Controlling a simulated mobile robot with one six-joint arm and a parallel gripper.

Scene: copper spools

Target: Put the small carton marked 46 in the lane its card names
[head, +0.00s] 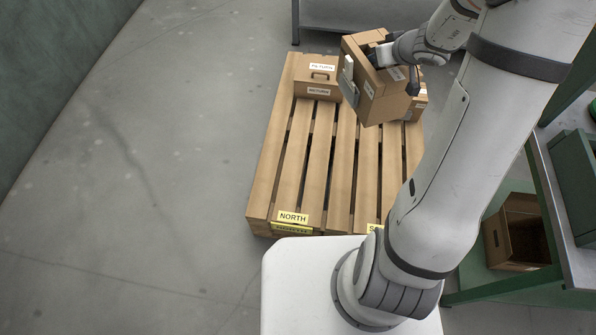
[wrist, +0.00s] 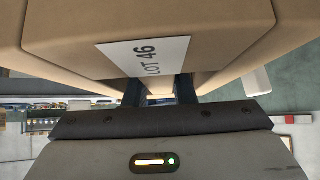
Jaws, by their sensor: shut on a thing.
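My gripper (head: 381,57) is shut on a brown carton (head: 376,104), held tilted over the back right of the slatted wooden pallet (head: 312,155). In the wrist view my gripper's dark fingers (wrist: 160,95) meet the carton (wrist: 230,35), whose white label (wrist: 146,56) reads LOT 46. The pallet's front edge has a yellow NORTH card (head: 293,217) at left and another card (head: 374,228) starting with S, mostly hidden by my arm. The held carton's underside and its clearance from the pallet cannot be told.
A brown carton (head: 316,83) with white labels stands at the pallet's back left. Another carton (head: 419,101) is partly hidden behind the held one. The pallet's front half is bare. A green bench at right has an open box (head: 517,234) on its lower shelf.

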